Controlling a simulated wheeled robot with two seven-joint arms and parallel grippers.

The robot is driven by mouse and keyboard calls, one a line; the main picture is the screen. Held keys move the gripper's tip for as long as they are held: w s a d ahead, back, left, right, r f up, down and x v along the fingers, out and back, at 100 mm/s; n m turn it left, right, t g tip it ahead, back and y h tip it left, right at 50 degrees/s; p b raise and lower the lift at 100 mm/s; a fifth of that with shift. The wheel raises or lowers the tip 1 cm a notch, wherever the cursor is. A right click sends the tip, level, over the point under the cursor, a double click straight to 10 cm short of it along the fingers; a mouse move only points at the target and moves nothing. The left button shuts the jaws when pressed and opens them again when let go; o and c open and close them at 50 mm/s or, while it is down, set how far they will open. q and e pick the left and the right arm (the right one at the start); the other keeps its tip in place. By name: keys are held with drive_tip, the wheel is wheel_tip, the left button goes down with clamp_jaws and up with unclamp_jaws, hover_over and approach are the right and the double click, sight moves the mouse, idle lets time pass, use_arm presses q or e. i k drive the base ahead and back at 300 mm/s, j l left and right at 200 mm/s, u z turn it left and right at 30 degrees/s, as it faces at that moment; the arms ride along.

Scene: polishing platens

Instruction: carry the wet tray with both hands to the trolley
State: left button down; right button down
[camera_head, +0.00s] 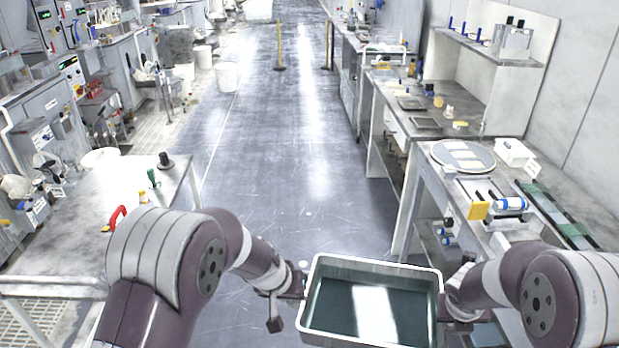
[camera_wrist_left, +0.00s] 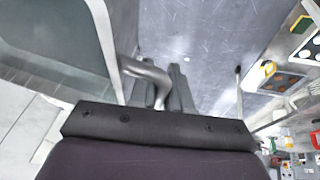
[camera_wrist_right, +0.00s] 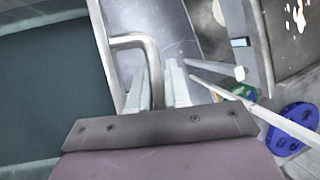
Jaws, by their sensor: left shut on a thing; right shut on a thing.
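The wet tray (camera_head: 372,262) has a pale rim and a dark, wet-looking floor with a bright reflection. It is held between my two arms low in the head view, over the aisle floor. My left gripper (camera_head: 298,290) is at its left end, shut on a bent metal handle that shows in the left wrist view (camera_wrist_left: 150,80). My right gripper (camera_head: 450,292) is at its right end, shut on the matching handle, seen in the right wrist view (camera_wrist_right: 140,42). The tray looks roughly level. I cannot make out a trolley for certain.
A bench (camera_head: 75,215) on the left bears a red-handled tool (camera_head: 115,217). Benches (camera_head: 420,175) with trays, bottles and a round plate (camera_head: 463,155) line the right side. The aisle (camera_head: 285,130) ahead is open, with yellow posts (camera_head: 279,48) and a white bin (camera_head: 227,76) farther off.

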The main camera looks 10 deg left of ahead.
sight(72, 230)
drive_tip(key=i+j+u, duration=0.2)
drive_tip(key=i+u, duration=0.2)
drive_tip(key=i+j+u, duration=0.1)
drive_tip(key=i+u, duration=0.25)
drive_tip(key=i+l, duration=0.1)
drive_tip(key=i, duration=1.45)
drive_tip(key=i+u, duration=0.2)
drive_tip(key=u, duration=0.2)
drive_tip(key=i+u, duration=0.25)
drive_tip(key=u, duration=0.15)
drive_tip(key=i+u, duration=0.2)
drive_tip(key=u, duration=0.2)
drive_tip(key=i+l+u, duration=0.15)
drive_tip(key=u, duration=0.25)
drive_tip(key=i+j+u, duration=0.1)
drive_tip(key=i+u, duration=0.15)
drive_tip(key=u, duration=0.15)
drive_tip(key=i+u, duration=0.25)
drive_tip(key=u, duration=0.15)
drive_tip(key=i+u, duration=0.35)
drive_tip(key=k+l, duration=0.05)
drive_tip(key=k, duration=0.05)
